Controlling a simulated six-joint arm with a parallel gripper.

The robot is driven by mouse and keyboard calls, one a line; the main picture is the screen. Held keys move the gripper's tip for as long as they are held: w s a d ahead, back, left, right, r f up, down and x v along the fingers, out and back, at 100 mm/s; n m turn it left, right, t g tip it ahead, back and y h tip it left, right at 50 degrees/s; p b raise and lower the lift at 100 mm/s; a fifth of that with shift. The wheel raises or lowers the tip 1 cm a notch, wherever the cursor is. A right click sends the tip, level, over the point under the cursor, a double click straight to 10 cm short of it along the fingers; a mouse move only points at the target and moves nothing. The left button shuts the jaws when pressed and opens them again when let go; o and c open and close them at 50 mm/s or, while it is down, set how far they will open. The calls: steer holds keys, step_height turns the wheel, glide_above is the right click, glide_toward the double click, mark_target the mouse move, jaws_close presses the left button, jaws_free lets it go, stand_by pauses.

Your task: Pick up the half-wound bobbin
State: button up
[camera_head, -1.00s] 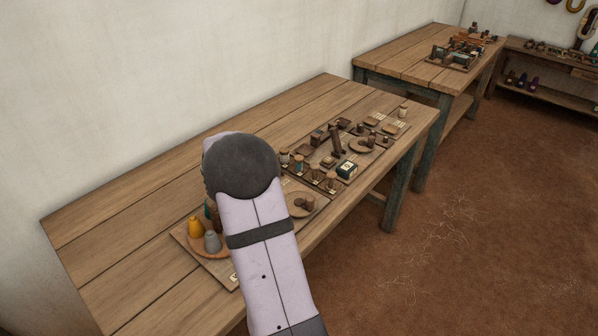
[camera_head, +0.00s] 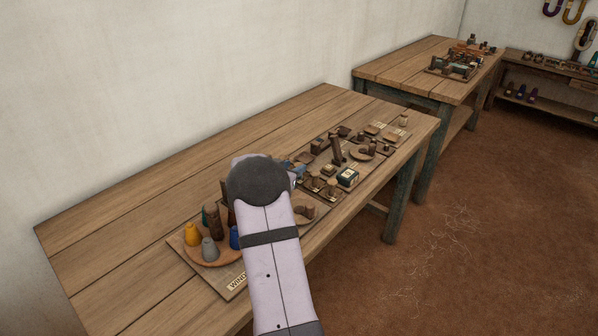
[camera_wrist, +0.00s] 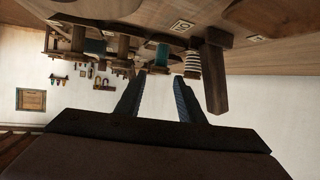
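Several small wooden bobbins stand on the bench in the wrist view, which shows the bench along the top. One bobbin (camera_wrist: 162,54) with a teal winding lies beyond the gap between my fingertips. A bobbin wound with pale thread (camera_wrist: 194,63) is just right of it, near the right fingertip. Another teal-wound bobbin (camera_wrist: 95,46) is farther left. I cannot tell for sure which is the half-wound one. My gripper (camera_wrist: 160,75) is open, with nothing between its fingers. In the head view my arm mostly hides the gripper, above the bench's small wooden pieces (camera_head: 331,187).
A dark upright block (camera_wrist: 215,78) stands close to the right finger. A round tray (camera_head: 215,261) with coloured cones is at the bench's near left. The bench's back boards (camera_head: 170,175) are bare.

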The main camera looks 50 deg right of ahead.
steer(key=shift+p+x, duration=0.45)
steer(key=shift+x, duration=2.1)
steer(key=shift+f, duration=0.15)
steer(key=shift+a, duration=0.1)
steer(key=c, duration=0.8)
